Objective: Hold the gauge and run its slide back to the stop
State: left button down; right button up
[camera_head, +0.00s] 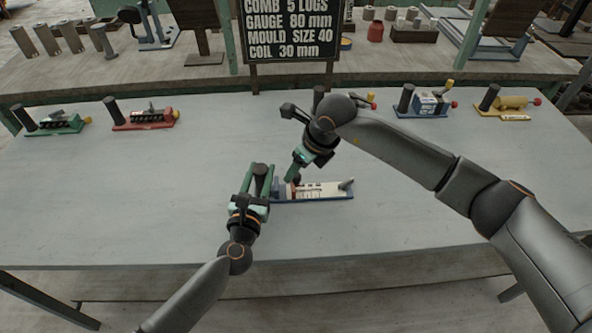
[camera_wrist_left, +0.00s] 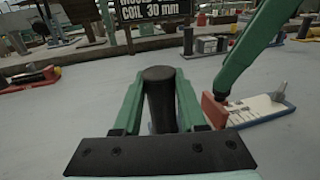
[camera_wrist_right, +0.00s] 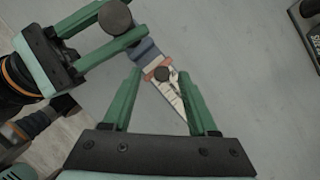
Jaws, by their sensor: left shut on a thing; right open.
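The gauge (camera_head: 325,192) lies on the table with a blue base and a white scale plate. Its dark upright post (camera_wrist_left: 160,98) stands between the fingers of my left gripper (camera_head: 260,171), which is shut on it. A red slide (camera_wrist_left: 213,111) sits near the post end, and a dark knob (camera_wrist_right: 161,74) shows on it in the right wrist view. A grey upright piece (camera_head: 346,184) is at the far end. My right gripper (camera_head: 295,177) is open, its fingers above and around the knob side of the slide. Contact there cannot be told.
Other devices stand along the table's back edge: a green one (camera_head: 57,126), a red one (camera_head: 150,120), a blue one (camera_head: 428,106) and a yellow one (camera_head: 508,104). A black sign (camera_head: 292,30) stands behind. The table's front and left are clear.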

pick_arm(q)
jog(key=shift+a, duration=0.1)
pick_arm(e)
jog(key=v, duration=0.9)
jog(key=shift+r, duration=0.4)
jog(key=shift+d, duration=0.1)
pick_arm(q)
jog(key=shift+c, duration=1.9)
grip_release()
jog(key=shift+s, duration=0.1)
